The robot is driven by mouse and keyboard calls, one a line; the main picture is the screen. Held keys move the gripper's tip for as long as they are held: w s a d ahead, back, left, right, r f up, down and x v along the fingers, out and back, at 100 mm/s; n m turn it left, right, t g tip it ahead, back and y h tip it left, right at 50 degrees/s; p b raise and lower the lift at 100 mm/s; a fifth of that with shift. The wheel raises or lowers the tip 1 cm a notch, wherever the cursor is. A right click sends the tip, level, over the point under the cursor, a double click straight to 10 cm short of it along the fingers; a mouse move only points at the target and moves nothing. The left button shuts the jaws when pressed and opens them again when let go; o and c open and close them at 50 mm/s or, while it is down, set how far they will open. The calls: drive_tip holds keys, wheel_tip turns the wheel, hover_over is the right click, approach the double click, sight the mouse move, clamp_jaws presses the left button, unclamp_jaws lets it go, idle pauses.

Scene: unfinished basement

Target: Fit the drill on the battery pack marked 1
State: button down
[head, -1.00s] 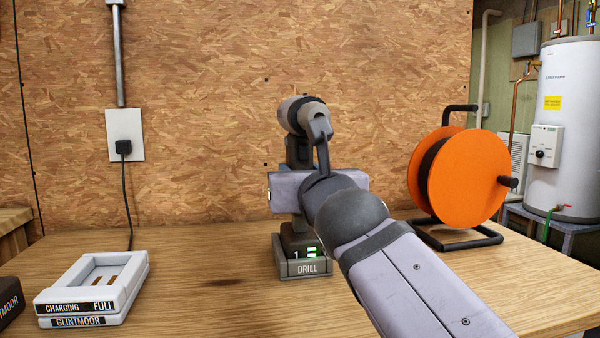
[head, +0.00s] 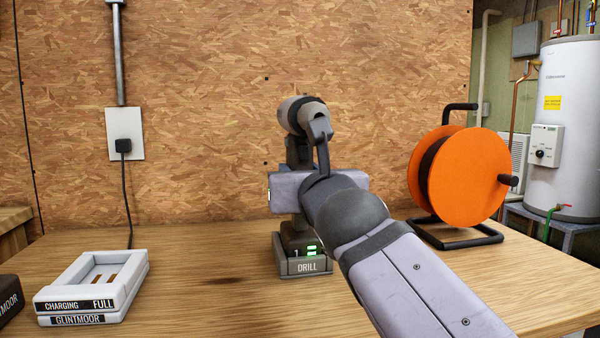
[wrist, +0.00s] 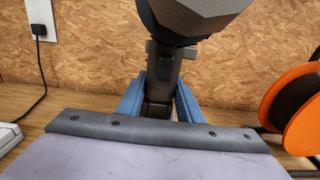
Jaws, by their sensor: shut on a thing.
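The drill (head: 300,117) stands upright, a grey and black body with its handle going down behind my gripper. In the wrist view, my gripper (wrist: 158,98) has its two blue fingers on either side of the drill handle (wrist: 163,75) and is shut on it. The battery pack marked 1 (head: 296,246), dark with green lights, sits in a grey holder labelled DRILL (head: 307,268), directly below the drill.
A white charger (head: 92,285) marked CHARGING and FULL is at the left, its bay empty. A dark object (head: 10,300) is cut off beside it. An orange cable reel (head: 465,178) stands close on the right. The bench between charger and holder is clear. A board wall is behind.

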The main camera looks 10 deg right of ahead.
drive_tip(key=shift+s+f+b, duration=0.1)
drive_tip(key=shift+f+b, duration=1.75)
drive_tip(key=shift+b, duration=0.25)
idle(1.6)
drive_tip(key=shift+f, duration=0.5)
idle(0.5)
drive_tip(key=c, duration=1.2)
unclamp_jaws()
drive_tip(key=shift+o, duration=0.2)
drive_tip(key=shift+f, duration=0.2)
drive_tip(key=shift+b, duration=0.3)
drive_tip(key=shift+r, duration=0.1)
drive_tip(key=shift+s+b, duration=0.15)
drive_tip(key=shift+b, duration=0.6)
